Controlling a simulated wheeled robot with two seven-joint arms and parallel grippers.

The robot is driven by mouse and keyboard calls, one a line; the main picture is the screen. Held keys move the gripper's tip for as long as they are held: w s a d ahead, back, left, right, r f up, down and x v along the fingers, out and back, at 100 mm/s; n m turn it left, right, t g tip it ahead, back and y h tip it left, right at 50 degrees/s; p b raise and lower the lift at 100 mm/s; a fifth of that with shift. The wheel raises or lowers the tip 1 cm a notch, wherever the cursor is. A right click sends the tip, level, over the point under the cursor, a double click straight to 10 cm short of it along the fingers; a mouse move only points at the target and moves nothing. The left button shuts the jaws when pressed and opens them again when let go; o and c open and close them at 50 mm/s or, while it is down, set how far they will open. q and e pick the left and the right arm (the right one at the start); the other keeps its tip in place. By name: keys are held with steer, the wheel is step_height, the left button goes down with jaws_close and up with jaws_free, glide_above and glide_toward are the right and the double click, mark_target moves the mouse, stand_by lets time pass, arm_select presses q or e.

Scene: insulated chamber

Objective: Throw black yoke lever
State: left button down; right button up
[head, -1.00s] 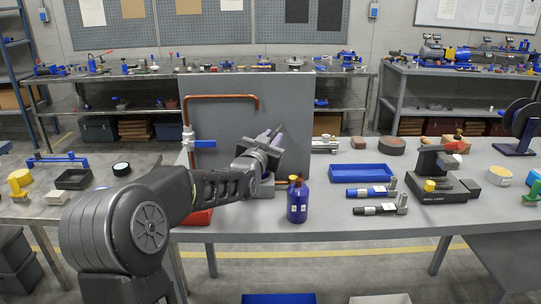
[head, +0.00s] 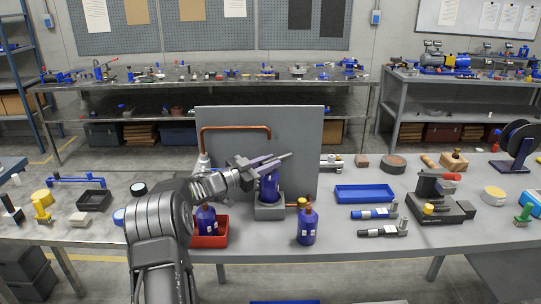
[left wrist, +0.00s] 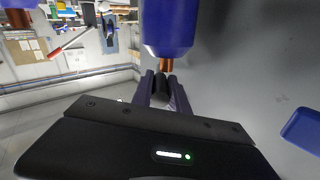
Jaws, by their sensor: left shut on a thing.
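In the head view, a blue valve body (head: 270,188) stands upright on a grey block (head: 270,211) in front of the upright grey panel (head: 305,130). My left gripper (head: 272,161) is at its top. In the left wrist view, the blue body (left wrist: 167,28) has a copper stem (left wrist: 166,64). A short black piece (left wrist: 163,88), seemingly the yoke lever, lies between the two fingers of my left gripper (left wrist: 162,96). The gripper is shut on it. The lever's full shape is hidden in the head view. My right gripper is not in view.
A blue bottle (head: 307,226) stands right of the block. A red tray (head: 222,236) holds another bottle (head: 206,219) on the left. A copper pipe (head: 235,129) runs on the panel. A blue tray (head: 364,194) and a black device (head: 436,200) are further right.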

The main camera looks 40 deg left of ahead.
arm_select(q)
steer(key=shift+a+r, duration=0.1)
stand_by(0.3)
steer(key=c, duration=1.3)
jaws_free()
step_height(320, 180, up, 10)
steer(key=shift+b, duration=0.35)
